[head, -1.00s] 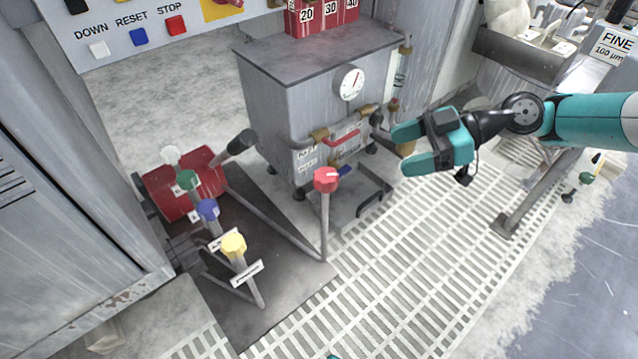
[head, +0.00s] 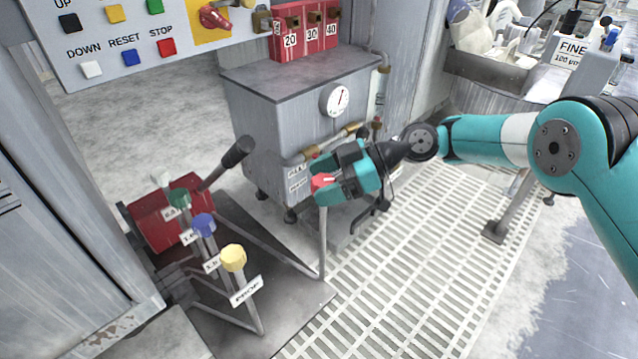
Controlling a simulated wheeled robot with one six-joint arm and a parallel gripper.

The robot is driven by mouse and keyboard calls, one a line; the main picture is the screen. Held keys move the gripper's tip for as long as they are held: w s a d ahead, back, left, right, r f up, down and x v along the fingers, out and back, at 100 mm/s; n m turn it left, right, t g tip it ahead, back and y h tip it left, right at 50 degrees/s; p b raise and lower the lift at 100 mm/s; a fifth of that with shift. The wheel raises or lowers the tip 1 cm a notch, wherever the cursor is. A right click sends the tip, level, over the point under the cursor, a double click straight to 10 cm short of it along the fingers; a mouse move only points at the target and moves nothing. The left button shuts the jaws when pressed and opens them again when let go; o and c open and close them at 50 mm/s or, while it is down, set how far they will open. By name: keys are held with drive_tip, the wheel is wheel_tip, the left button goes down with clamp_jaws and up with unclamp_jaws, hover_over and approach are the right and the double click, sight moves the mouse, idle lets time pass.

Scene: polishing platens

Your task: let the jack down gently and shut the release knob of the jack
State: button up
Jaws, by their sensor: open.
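The jack is a red body (head: 160,222) on a dark floor plate (head: 285,287), with a dark-gripped lever (head: 236,153) angled up to the right. A red knob (head: 321,182) tops a thin post at the plate's right corner. My gripper (head: 323,180) is open, with one teal finger above and one below the red knob in the picture. Whether the fingers touch it, I cannot tell. White (head: 161,180), green (head: 179,197), blue (head: 204,224) and yellow (head: 233,257) knobs stand on posts left of it; labels hang by several. Which knob is the release is not clear.
A grey metal cabinet (head: 262,120) with a gauge (head: 337,99) and pipes stands just behind my gripper. A button panel (head: 110,48) is at the upper left. Slatted flooring (head: 430,240) lies open to the right. A grey cabinet wall (head: 60,230) borders the left.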

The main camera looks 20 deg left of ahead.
drive_tip(key=shift+c, duration=0.4)
drive_tip(key=shift+s+a, duration=0.1)
drive_tip(key=c, duration=0.8)
drive_tip(key=shift+c, duration=0.2)
drive_tip(key=shift+r+m+t+p, duration=0.15)
drive_tip(key=shift+m+t+p, duration=0.15)
drive_tip(key=shift+m+p, duration=0.15)
drive_tip(key=shift+r+m+t+y+p, duration=0.1)
drive_tip(key=shift+m+t+y+p, duration=0.4)
drive_tip(key=shift+t+p, duration=0.15)
drive_tip(key=m+t+p, duration=0.2)
drive_tip(key=p, duration=0.1)
drive_tip(key=shift+m+t+y, duration=0.25)
drive_tip(key=shift+t+y, duration=0.05)
drive_tip(key=shift+t, duration=0.05)
drive_tip(key=m+t+p, duration=0.3)
drive_tip(key=m+t, duration=0.1)
drive_tip(key=shift+t+p, duration=0.35)
drive_tip(key=shift+t, duration=0.05)
drive_tip(key=shift+m+t+p, duration=0.85)
drive_tip(key=shift+m+t, duration=0.05)
drive_tip(key=shift+t, duration=0.1)
drive_tip(key=shift+f+t, duration=0.2)
drive_tip(key=shift+t, duration=0.1)
